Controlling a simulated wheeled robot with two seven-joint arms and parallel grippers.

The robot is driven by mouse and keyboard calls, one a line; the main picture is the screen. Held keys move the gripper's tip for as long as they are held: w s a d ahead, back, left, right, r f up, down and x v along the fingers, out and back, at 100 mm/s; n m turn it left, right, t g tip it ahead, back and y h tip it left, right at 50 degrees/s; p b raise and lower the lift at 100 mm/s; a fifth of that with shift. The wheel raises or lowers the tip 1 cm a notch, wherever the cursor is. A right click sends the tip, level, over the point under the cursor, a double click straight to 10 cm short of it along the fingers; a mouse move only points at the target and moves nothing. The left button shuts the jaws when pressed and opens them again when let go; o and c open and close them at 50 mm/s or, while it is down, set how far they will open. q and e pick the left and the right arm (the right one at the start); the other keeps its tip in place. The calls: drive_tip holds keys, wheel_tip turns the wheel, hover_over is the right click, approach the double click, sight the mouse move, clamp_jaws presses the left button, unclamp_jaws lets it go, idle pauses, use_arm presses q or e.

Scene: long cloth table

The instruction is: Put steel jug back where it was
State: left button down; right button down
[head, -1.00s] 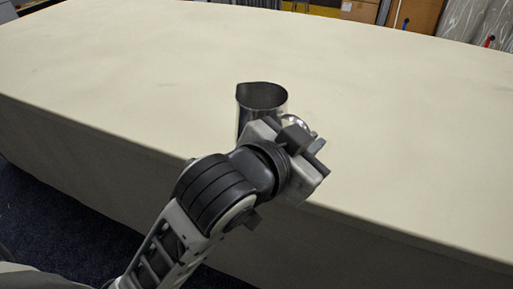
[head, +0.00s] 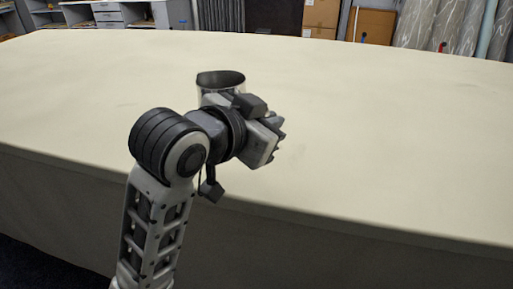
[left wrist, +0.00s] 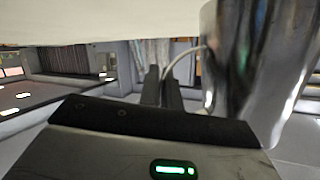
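The steel jug (head: 221,79) is upright over the long cloth table, with its open dark mouth facing up. My left gripper (left wrist: 163,88) is at the jug's handle, its two fingers close together and closed on the thin curved handle in the left wrist view. The shiny jug body (left wrist: 255,70) fills the right of that view. In the head view, my left gripper (head: 247,110) hides the lower part of the jug and its handle. I cannot tell whether the jug's base touches the table. My right gripper is not in view.
The pale cloth table (head: 390,130) is bare around the jug, with wide free room to the left, right and behind. Its front edge runs below my left gripper. Cardboard boxes (head: 320,14), drawers (head: 120,14) and wrapped rolls (head: 440,25) stand beyond the table.

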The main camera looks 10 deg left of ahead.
use_arm(q)
drive_tip(key=w+a+f, duration=0.1)
drive_tip(key=w+f, duration=0.1)
drive_tip(key=f, duration=0.1)
drive_tip(key=w+a+f+b, duration=0.1)
drive_tip(key=w+f, duration=0.1)
drive_tip(key=f, duration=0.1)
drive_tip(key=w+a+f+b, duration=0.1)
drive_tip(key=w+f, duration=0.1)
drive_tip(key=f, duration=0.1)
drive_tip(key=shift+a+f, duration=0.1)
drive_tip(key=shift+f, duration=0.25)
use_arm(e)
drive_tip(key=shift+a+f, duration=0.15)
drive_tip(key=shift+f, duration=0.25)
use_arm(q)
drive_tip(key=c, duration=1.6)
unclamp_jaws()
drive_tip(key=shift+f, duration=0.1)
drive_tip(key=shift+s, duration=0.1)
drive_tip(key=p+v, duration=0.5)
drive_tip(key=v, duration=0.7)
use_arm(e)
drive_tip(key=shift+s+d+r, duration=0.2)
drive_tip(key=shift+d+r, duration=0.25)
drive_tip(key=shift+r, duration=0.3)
